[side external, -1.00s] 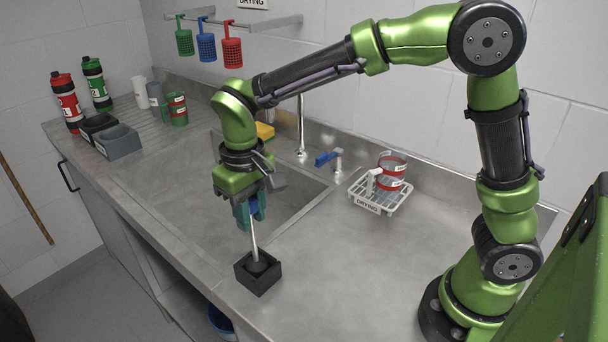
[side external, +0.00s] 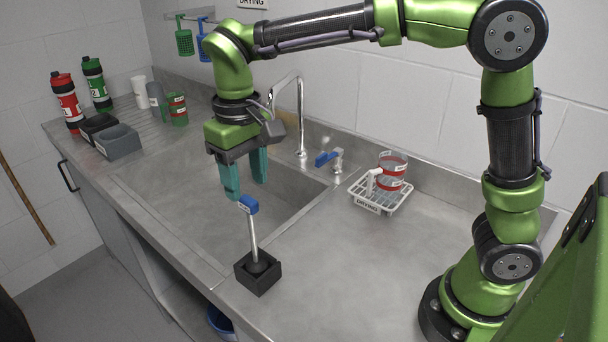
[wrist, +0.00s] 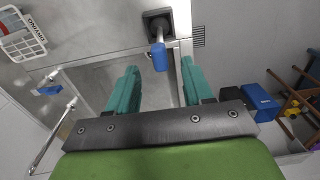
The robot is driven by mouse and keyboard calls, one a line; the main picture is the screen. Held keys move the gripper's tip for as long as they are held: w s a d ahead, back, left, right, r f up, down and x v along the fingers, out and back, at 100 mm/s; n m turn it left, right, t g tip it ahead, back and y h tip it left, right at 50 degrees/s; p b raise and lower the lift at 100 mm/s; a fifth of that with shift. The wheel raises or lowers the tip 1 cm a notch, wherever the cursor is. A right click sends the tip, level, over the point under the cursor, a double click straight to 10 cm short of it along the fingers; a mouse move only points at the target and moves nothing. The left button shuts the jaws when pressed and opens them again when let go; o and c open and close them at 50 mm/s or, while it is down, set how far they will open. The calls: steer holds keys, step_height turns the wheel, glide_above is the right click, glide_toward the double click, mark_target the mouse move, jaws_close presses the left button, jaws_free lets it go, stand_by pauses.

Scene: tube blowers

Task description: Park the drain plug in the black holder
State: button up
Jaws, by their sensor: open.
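The drain plug (side external: 252,236) stands nearly upright with a slight tilt, its dark base inside the black holder (side external: 258,281). It has a metal rod and a blue handle (side external: 248,204) on top. In the wrist view the blue handle (wrist: 159,56) shows just beyond and between the fingertips, with the black holder (wrist: 151,14) behind it. My gripper (side external: 246,192) has teal fingers, is open and empty, and hangs above and behind the handle, apart from it. It also shows in the wrist view (wrist: 160,72).
The sink (side external: 185,205) lies behind the holder, with a faucet (side external: 300,115) at its back edge. A white drying rack (side external: 380,192) with a red-banded cup stands at the right. Grey (side external: 118,142) and black holders and bottles stand at the far left. The counter right of the black holder is clear.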

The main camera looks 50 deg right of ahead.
step_height(320, 180, up, 4)
steer(key=shift+f, duration=0.1)
steer(key=shift+d+r, duration=0.15)
steer(key=shift+r, duration=0.15)
steer(key=s+d+f+m+t+y, duration=0.1)
steer(key=s+d+m+t, duration=0.1)
steer(key=s+d, duration=0.4)
steer(key=s+d+f+m+t+y, duration=0.1)
steer(key=s+d+f+m+t, duration=0.1)
steer(key=s+d+t, duration=0.3)
steer(key=s+d, duration=0.2)
steer(key=shift+s+f, duration=0.3)
steer(key=shift+s, duration=0.1)
